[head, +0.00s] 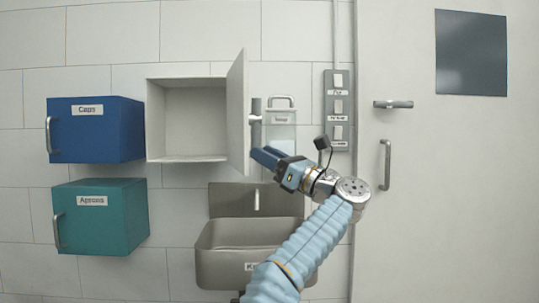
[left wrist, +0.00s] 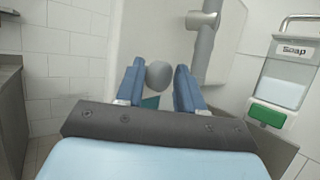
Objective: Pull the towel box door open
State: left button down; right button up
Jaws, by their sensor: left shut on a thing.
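The white box with an empty, open inside (head: 195,118) hangs on the wall in the head view; I take it as the towel box. Its door (head: 237,112) is swung wide, standing out from the box's right edge. A grey bar handle (head: 256,122) is on the door's right-hand face; it also shows in the left wrist view (left wrist: 207,48). My left gripper (head: 266,155) is at the handle's lower end, shut on it. In the left wrist view its blue fingers (left wrist: 159,88) flank a round grey end of the handle. My right gripper is out of view.
A blue Caps box (head: 115,130) and a teal Aprons box (head: 115,215) hang to the left. A soap dispenser (head: 282,130) is right behind the door. A sink (head: 225,260) is below. A switch panel (head: 338,85) and a large door (head: 440,180) are at right.

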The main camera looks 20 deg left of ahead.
pick_arm(q)
jog(key=shift+w+a, duration=0.3)
jog(key=shift+a, duration=0.1)
jog(key=c, duration=1.1)
grip_release()
jog(key=shift+a+f, duration=0.1)
jog(key=o, duration=0.4)
jog(key=shift+w+a+f, duration=0.15)
jog(key=shift+w+a, duration=0.05)
jog(key=shift+a, duration=0.05)
jog(key=b+v, duration=0.2)
jog(key=v, duration=1.2)
jog(key=shift+s+b, duration=0.15)
jog(key=shift+b, duration=0.2)
